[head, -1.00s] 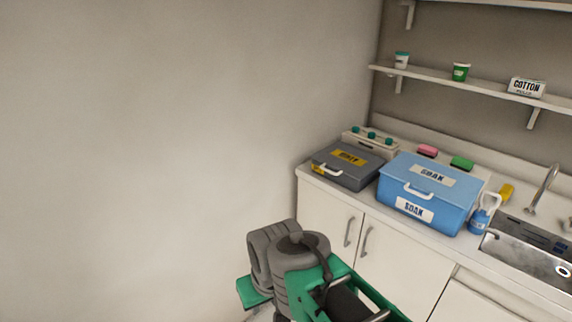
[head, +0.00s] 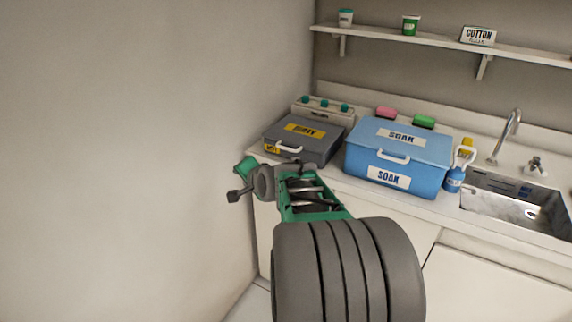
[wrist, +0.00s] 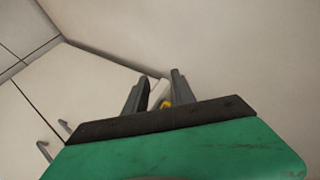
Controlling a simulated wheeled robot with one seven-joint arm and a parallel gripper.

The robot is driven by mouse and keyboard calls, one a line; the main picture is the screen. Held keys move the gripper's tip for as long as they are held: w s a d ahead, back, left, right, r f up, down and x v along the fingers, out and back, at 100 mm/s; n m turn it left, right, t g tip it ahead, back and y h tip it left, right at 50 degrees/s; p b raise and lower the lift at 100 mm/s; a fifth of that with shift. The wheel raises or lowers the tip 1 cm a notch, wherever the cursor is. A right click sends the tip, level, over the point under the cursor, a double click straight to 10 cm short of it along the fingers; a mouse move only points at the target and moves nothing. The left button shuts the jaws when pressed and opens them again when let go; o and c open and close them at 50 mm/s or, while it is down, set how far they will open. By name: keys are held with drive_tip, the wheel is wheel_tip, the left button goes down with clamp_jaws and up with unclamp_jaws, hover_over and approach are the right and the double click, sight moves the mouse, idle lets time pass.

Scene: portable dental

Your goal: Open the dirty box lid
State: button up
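The dirty box (head: 322,152) is a low grey box at the left end of the counter, against the wall, in the head view. Its lid (head: 303,132) is shut and carries a yellow label; a white handle (head: 288,149) is at the front. In the wrist view my gripper (wrist: 154,82) has its two dark fingers apart with nothing held. A bit of yellow (wrist: 166,103) and a pale edge show between the fingers, largely hidden. In the head view my gripper is left of and below the box front, apart from the handle.
A blue SOAK box (head: 430,172) stands right of the dirty box. A white unit with teal knobs (head: 325,109) is behind. A blue bottle (head: 454,179) and sink (head: 515,203) are farther right. The wall (head: 130,150) is close on the left.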

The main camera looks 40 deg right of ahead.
drive_tip(key=d+f+m+t+h+b, duration=0.15)
drive_tip(key=d+m, duration=0.35)
drive_tip(key=d, duration=0.5)
drive_tip(key=m+t+h, duration=0.2)
drive_tip(key=m+h, duration=0.1)
drive_tip(key=m, duration=0.1)
approach(287, 149)
drive_tip(key=x, duration=0.3)
drive_tip(key=shift+g, duration=0.35)
drive_tip(key=x, duration=0.7)
drive_tip(key=shift+w+d+r, duration=0.1)
drive_tip(key=shift+w, duration=0.2)
clamp_jaws()
